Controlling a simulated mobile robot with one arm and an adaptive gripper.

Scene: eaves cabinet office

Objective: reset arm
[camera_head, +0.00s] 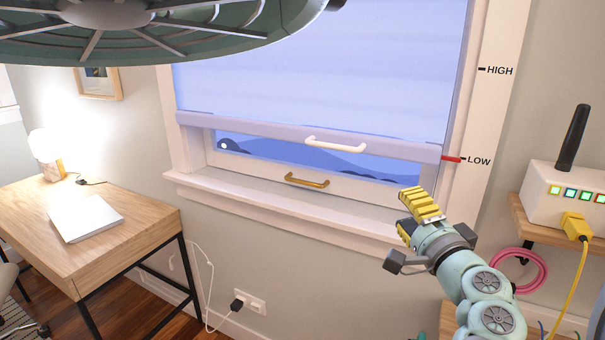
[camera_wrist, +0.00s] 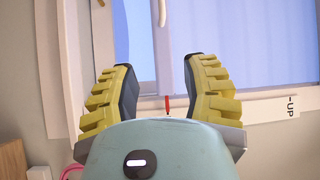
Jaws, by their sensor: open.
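My gripper (camera_head: 415,216) is in front of the lower right of the window in the head view, with its yellow ribbed fingers pointing up toward the sill. In the wrist view my gripper (camera_wrist: 160,88) has its two fingers spread apart with nothing between them. The window blind (camera_head: 310,70) hangs with its bottom bar near the LOW mark, and a white handle (camera_head: 335,144) is on that bar. A red pointer (camera_head: 452,159) sits at the LOW label; it also shows in the wrist view (camera_wrist: 167,103).
A white router (camera_head: 560,196) with a black antenna stands on a wooden shelf at the right, with a yellow cable (camera_head: 577,270) and a pink coil (camera_head: 540,268) by it. A desk (camera_head: 140,228) with a laptop (camera_head: 85,218) is at the left.

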